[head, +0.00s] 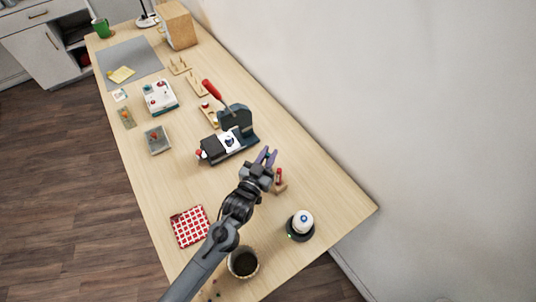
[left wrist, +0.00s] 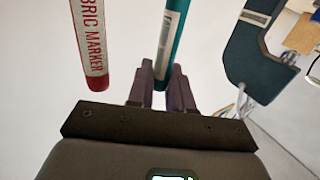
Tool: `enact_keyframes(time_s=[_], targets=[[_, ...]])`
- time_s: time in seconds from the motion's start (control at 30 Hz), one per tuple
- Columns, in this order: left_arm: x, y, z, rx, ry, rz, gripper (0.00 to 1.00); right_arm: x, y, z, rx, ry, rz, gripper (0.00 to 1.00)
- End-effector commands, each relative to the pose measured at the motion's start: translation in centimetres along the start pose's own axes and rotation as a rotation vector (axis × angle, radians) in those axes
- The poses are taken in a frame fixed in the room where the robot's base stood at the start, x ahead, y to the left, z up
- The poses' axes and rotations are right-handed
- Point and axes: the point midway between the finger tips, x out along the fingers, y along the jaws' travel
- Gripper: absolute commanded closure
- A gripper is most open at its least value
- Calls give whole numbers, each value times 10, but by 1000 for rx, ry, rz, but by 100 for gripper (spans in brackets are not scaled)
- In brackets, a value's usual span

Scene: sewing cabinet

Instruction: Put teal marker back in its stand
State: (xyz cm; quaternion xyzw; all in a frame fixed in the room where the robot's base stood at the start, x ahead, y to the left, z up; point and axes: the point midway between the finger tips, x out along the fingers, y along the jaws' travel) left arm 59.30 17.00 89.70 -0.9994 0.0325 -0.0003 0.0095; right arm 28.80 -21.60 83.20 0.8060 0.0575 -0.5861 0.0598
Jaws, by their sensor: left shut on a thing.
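My left gripper (head: 266,158) is near the right edge of the table, beside the press. In the left wrist view its two fingers (left wrist: 163,82) are shut on the teal marker (left wrist: 173,38), which has a pale label and runs out of the top of the picture. I cannot make out the teal marker in the head view. A red fabric marker (left wrist: 91,45) is apart from it, to the left. The red marker also shows in the head view (head: 279,175), upright in a small wooden stand (head: 280,187) just right of my gripper. My right gripper is not in view.
A dark press (head: 236,123) with a red handle stands beyond my left gripper. A white-topped round device (head: 302,221) and a cup with dark contents (head: 243,262) stand nearer. A red checked cloth (head: 189,226) lies left of my arm.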

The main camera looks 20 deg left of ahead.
Motion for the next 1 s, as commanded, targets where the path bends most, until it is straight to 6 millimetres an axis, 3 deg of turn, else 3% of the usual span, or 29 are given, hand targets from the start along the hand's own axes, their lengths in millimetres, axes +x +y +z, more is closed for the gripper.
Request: enact_keyframes(time_s=[0.17, 0.2, 0.37, 0.8, 1.0], targets=[[-1, 0, 6, 1, -7, 0, 100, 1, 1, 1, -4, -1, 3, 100], [-1, 0, 6, 1, -8, 0, 74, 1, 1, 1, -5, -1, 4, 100], [-1, 0, 7, 1, -9, 0, 50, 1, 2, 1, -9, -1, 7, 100], [-1, 0, 7, 1, -10, 1, 50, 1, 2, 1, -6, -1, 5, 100], [-1, 0, -7, 1, -8, 1, 50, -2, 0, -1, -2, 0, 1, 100]])
